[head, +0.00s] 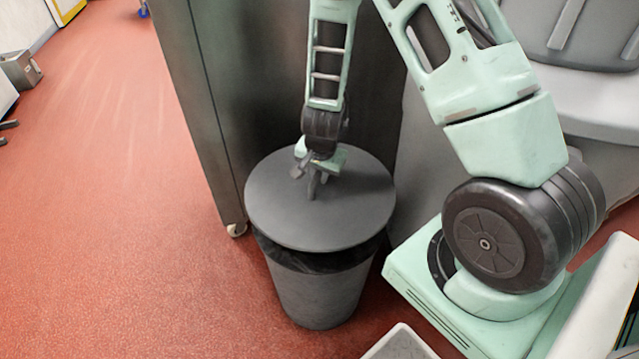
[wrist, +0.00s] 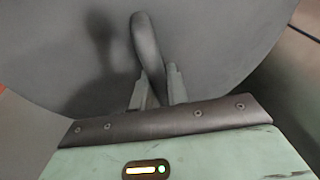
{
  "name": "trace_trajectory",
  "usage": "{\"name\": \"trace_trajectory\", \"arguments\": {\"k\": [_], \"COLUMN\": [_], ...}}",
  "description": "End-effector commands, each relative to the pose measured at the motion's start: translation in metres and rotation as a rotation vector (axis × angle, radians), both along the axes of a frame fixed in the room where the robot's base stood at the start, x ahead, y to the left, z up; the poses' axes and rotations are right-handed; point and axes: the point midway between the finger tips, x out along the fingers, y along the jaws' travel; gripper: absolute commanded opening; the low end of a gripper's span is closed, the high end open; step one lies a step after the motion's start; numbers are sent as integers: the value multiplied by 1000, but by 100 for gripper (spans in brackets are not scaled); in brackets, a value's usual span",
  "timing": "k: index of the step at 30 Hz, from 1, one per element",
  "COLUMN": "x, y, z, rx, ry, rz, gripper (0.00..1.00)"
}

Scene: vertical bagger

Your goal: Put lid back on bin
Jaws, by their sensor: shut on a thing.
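The round grey lid (head: 350,215) is at the top of the grey bin (head: 320,295). A strip of black liner shows between the lid's front edge and the bin wall, so the lid looks slightly raised or tilted there; I cannot tell whether it touches the rim at the back. My gripper (head: 312,180) is above the middle of the lid, shut on its handle. In the wrist view the fingers (wrist: 158,88) are on either side of the curved lid handle (wrist: 146,42), with the lid's grey face (wrist: 220,45) behind it.
A tall dark metal cabinet (head: 215,90) on a caster stands right behind the bin. A large grey container (head: 590,90) is at the right. A pale tray-like edge (head: 400,345) shows at the bottom. Open red floor (head: 120,220) lies to the left.

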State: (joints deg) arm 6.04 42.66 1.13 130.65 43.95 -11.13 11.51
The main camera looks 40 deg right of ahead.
Motion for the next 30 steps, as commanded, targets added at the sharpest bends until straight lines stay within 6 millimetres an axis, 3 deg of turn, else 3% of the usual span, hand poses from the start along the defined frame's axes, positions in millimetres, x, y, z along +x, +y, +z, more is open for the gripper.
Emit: {"name": "trace_trajectory", "arguments": {"k": [8,24,30], "x": [1,1,1], "y": [0,0,0], "z": [-11,-64,-70], "rx": [-1,-1,-1], "ry": [-1,0,-2], "rz": [-11,-8,-9], "gripper": [0,0,0]}}
